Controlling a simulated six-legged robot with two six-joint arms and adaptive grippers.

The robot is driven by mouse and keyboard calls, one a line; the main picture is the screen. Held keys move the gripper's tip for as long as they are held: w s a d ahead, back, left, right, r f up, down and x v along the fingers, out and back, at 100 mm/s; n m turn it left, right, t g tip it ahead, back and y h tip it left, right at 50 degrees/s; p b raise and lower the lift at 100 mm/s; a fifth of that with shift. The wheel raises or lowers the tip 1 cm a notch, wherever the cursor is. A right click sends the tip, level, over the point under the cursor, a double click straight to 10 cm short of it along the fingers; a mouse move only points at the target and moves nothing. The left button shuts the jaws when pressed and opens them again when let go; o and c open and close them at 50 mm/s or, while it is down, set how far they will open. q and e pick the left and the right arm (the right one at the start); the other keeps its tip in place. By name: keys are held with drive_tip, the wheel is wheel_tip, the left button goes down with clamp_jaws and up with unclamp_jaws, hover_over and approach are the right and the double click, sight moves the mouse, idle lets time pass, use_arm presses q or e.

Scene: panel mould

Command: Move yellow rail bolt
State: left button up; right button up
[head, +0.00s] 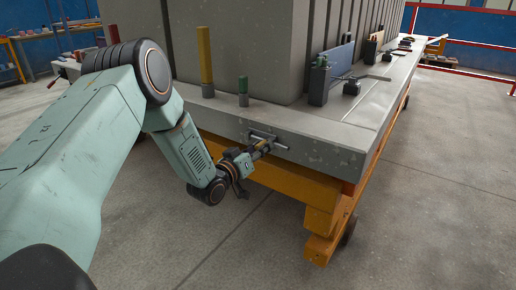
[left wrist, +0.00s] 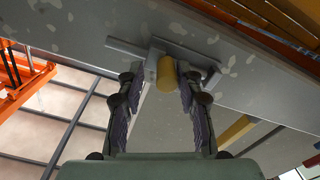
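The yellow rail bolt (left wrist: 165,74) shows in the left wrist view as a short yellow cylinder on a grey crosspiece (left wrist: 126,48) at the side face of the grey mould table. My left gripper (left wrist: 160,76) has one finger on each side of the bolt. The fingers stand apart, with a clear gap on the left and a very small one on the right; I cannot tell if the right finger touches. In the head view the left gripper (head: 262,147) is at the table's side face, and it mostly hides the bolt. My right gripper is out of view.
On the table (head: 345,140) stand a tall yellow post (head: 204,55), a short green-topped post (head: 243,90) and dark clamp blocks (head: 319,82) beside a large grey panel mould (head: 240,40). An orange frame (head: 290,183) lies under the table. The floor (head: 420,210) at right is clear.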

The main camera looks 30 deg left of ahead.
use_arm(q)
drive_tip(key=shift+o, duration=0.3)
drive_tip(key=shift+a, duration=0.2)
drive_tip(key=shift+s, duration=0.1)
drive_tip(key=s, duration=1.2)
drive_tip(key=shift+a, duration=0.45)
drive_tip(key=shift+w+f, duration=0.1)
